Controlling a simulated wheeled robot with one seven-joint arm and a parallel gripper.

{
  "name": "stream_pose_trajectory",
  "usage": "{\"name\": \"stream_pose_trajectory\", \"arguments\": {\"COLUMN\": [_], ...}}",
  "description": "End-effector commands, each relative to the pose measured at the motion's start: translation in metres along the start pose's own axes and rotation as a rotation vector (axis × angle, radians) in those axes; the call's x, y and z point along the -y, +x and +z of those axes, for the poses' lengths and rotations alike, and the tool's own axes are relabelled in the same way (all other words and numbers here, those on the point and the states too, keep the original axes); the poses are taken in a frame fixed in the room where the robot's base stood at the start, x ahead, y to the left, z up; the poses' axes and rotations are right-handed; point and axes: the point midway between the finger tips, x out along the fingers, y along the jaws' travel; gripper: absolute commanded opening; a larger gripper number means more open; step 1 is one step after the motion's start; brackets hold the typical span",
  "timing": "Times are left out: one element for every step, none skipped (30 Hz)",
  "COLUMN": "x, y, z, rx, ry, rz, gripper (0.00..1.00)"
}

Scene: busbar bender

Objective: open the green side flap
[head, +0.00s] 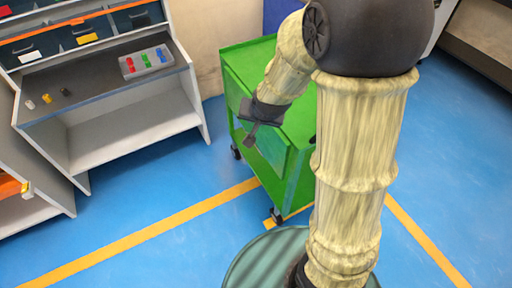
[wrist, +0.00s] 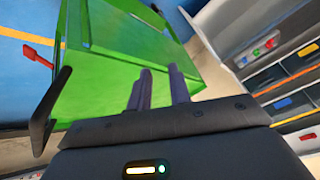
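The green cart (head: 290,110) stands on the blue floor in the middle of the head view, partly hidden behind my arm. Its left side, with green panels (head: 272,148), faces my gripper (head: 250,134). Which panel is the side flap, and how far it stands open, I cannot tell. In the wrist view green sheet surfaces of the cart (wrist: 110,85) fill the area ahead of the fingers. My gripper (wrist: 160,78) shows two dark fingers with a gap between them and nothing visibly held. It is close to the cart's side; contact is not clear.
A grey shelf rack (head: 130,140) with dark drawers stands at the left, holding a tray of coloured parts (head: 146,62). Yellow floor lines (head: 140,236) cross the blue floor (head: 150,200), which is free left of the cart. A wall stands behind.

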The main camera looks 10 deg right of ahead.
Motion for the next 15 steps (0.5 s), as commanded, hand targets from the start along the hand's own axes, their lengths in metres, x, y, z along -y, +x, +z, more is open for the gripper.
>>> {"name": "stream_pose_trajectory", "arguments": {"x": [0.005,0.010,0.016,0.020,0.024,0.029,0.032,0.035,0.039,0.042,0.044,0.047,0.048,0.049,0.051], "y": [0.038,0.051,0.070,0.083,0.096,0.114,0.127,0.140,0.157,0.169,0.181,0.198,0.210,0.222,0.238], "z": [0.001,-0.004,-0.009,-0.013,-0.017,-0.022,-0.025,-0.027,-0.030,-0.033,-0.034,-0.035,-0.036,-0.036,-0.036], "rx": [-0.043,-0.074,-0.113,-0.144,-0.174,-0.214,-0.244,-0.274,-0.313,-0.344,-0.374,-0.414,-0.445,-0.475,-0.516], "ry": [0.053,0.090,0.138,0.174,0.212,0.260,0.297,0.334,0.381,0.416,0.452,0.498,0.533,0.568,0.613], "rz": [-0.016,-0.025,-0.038,-0.048,-0.058,-0.070,-0.079,-0.088,-0.100,-0.109,-0.118,-0.130,-0.139,-0.147,-0.158], "gripper": [0.20,0.20,0.20,0.20,0.20,0.20,0.20,0.20,0.20,0.20,0.20,0.20,0.20,0.20,0.20]}}
